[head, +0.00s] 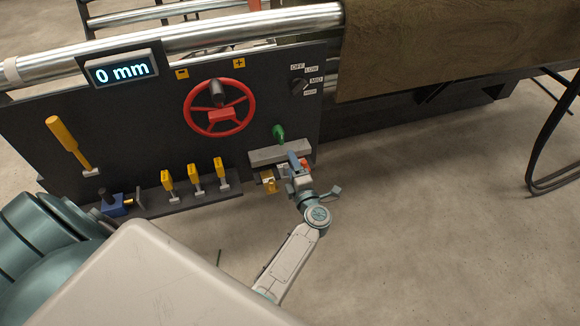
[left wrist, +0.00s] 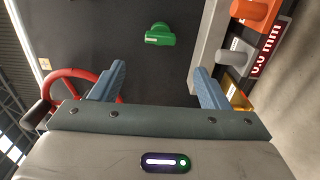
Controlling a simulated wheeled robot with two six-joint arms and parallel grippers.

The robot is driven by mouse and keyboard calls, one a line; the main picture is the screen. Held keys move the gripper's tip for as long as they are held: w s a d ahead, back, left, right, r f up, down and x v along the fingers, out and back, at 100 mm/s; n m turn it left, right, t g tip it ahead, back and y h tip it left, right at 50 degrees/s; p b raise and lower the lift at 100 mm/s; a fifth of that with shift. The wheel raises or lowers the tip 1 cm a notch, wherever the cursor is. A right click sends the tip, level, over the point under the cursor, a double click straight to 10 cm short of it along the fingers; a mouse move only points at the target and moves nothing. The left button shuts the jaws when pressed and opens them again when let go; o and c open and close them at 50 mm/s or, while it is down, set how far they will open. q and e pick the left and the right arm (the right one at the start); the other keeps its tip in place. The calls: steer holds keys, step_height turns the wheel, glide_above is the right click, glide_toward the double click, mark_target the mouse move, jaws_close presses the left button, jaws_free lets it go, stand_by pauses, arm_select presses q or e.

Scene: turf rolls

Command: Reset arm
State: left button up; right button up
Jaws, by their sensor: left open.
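My left gripper (head: 298,163) is in front of the lower right of a black control panel (head: 140,120), near a green knob (head: 279,133). In the left wrist view its two blue fingers (left wrist: 160,80) are spread apart with nothing between them. The green knob (left wrist: 160,34) shows ahead of the fingers and apart from them. My left arm reaches up from the bottom of the head view. My right gripper is in neither view.
The panel carries a red handwheel (head: 219,107), a "0 mm" display (head: 123,69), a rotary selector (head: 299,85) and several yellow levers (head: 195,175). A grey ledge (head: 279,152) sits below the knob. A brown turf sheet (head: 450,45) hangs at upper right.

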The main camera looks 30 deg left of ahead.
arm_select(q)
steer(key=s+d+f+m+h, duration=0.2)
steer(key=s+f+m+h, duration=0.25)
steer(key=f+m, duration=0.4)
steer(key=s+d+f+m+h, duration=0.2)
steer(key=s+f+m+h, duration=0.25)
steer(key=f, duration=0.65)
steer(key=s+d+f+m+h, duration=0.2)
steer(key=s+f+m+h, duration=0.25)
steer(key=f+m, duration=0.45)
steer(key=s+a+f+m+g, duration=0.2)
steer(key=s+f, duration=0.3)
steer(key=s, duration=0.5)
steer(key=s+a+f+m+g, duration=0.2)
steer(key=s+f+g, duration=0.3)
steer(key=s, duration=0.6)
steer(key=s+a+f+m+g, duration=0.2)
steer(key=s+f, duration=0.4)
steer(key=s, duration=0.4)
steer(key=shift+s+f+g+y, duration=0.25)
steer(key=shift+g+y, duration=0.1)
steer(key=shift+g, duration=0.35)
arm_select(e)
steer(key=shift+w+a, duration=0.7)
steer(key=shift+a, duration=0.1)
arm_select(q)
steer(key=shift+a, duration=0.1)
